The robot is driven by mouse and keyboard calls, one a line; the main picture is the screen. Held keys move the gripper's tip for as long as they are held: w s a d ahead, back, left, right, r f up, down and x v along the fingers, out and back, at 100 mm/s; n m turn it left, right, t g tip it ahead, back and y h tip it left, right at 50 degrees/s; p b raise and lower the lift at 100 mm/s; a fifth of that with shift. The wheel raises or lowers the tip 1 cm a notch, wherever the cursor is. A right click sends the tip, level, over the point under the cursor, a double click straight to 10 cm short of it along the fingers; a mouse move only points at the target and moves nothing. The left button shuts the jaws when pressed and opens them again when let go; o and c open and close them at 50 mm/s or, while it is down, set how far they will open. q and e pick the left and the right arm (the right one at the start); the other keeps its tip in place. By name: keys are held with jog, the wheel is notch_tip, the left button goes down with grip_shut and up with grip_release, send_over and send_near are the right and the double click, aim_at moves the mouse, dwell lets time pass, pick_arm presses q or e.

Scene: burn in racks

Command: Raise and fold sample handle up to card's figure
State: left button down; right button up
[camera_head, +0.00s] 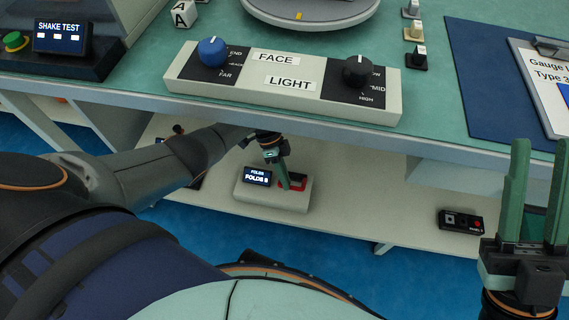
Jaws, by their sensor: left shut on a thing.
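A small pale unit (262,196) stands on the lower shelf. It has a dark display (257,176) that reads FOLDS, with a second line that looks like "FOLDS 8". A red handle part (298,184) sits on the unit's right side. My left gripper (288,181) reaches under the table top and is shut on the red handle, its green fingers pointing down. The fingers partly hide the handle. My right gripper (537,155) is raised at the far right, its green fingers apart and empty. A clipboard card (545,75) at the right edge shows "Gauge" and "Type 3", cut off by the frame.
The table edge (300,113) overhangs the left arm. On top are a FACE/LIGHT knob panel (285,80), a SHAKE TEST box (58,45), a round turntable (310,12) and several small switches. A dark device (461,221) lies on the shelf (360,215) at right.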

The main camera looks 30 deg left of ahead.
dwell(0.3)
pick_arm(q)
jog(key=c, duration=0.8)
grip_release()
jog(key=shift+c, duration=0.2)
